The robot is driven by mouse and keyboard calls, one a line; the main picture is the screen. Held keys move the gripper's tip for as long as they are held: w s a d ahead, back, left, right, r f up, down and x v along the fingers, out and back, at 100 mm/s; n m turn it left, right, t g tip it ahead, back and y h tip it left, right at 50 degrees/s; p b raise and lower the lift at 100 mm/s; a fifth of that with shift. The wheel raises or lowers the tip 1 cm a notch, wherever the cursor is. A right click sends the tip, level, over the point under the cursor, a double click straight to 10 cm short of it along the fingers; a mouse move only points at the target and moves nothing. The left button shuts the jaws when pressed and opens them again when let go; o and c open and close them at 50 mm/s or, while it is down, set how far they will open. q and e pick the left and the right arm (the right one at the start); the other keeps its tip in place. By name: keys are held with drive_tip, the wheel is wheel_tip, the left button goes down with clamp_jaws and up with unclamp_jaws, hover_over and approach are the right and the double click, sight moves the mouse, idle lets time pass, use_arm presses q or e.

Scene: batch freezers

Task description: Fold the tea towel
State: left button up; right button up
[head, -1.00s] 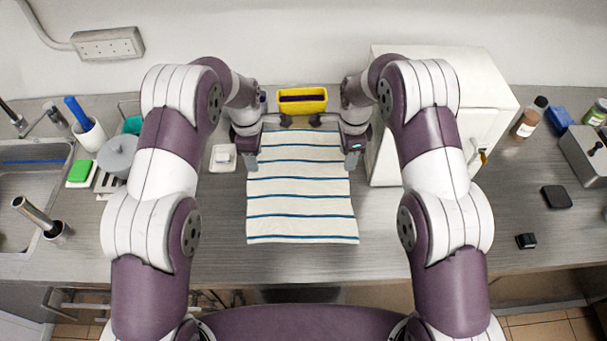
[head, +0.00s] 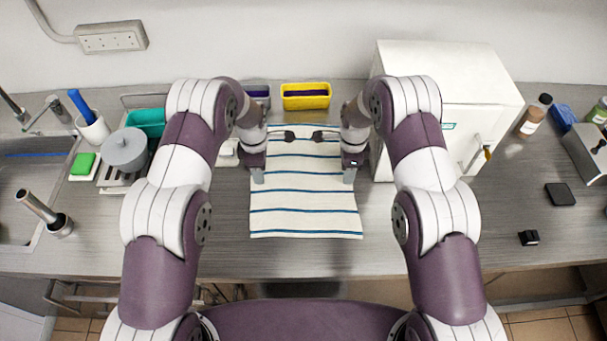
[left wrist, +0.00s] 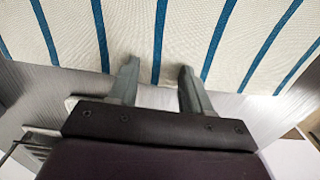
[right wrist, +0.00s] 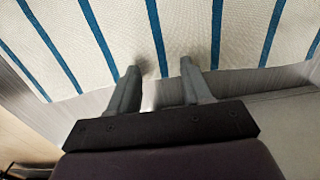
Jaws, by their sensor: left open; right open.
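The tea towel (head: 304,200), cream with blue stripes, lies spread flat on the counter in the head view, with its far part partly covered by my arms. My left gripper (head: 257,176) is at its left edge and my right gripper (head: 349,176) at its right edge, both around mid-length. In the left wrist view, the open fingers (left wrist: 158,68) reach the edge of the towel (left wrist: 130,30). In the right wrist view, the open fingers (right wrist: 159,68) also reach the edge of the towel (right wrist: 185,30). Neither holds cloth; whether the tips touch it I cannot tell.
A yellow container (head: 305,97) stands beyond the towel. A white batch freezer (head: 452,100) stands close on the right, near my right arm. The counter in front of the towel is clear.

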use_arm(q)
drive_tip(key=shift+f, duration=0.1)
drive_tip(key=shift+c, duration=0.9)
use_arm(e)
drive_tip(key=shift+f, duration=0.1)
drive_tip(key=shift+c, duration=0.9)
use_arm(q)
drive_tip(key=shift+s, duration=0.1)
clamp_jaws()
use_arm(e)
clamp_jaws()
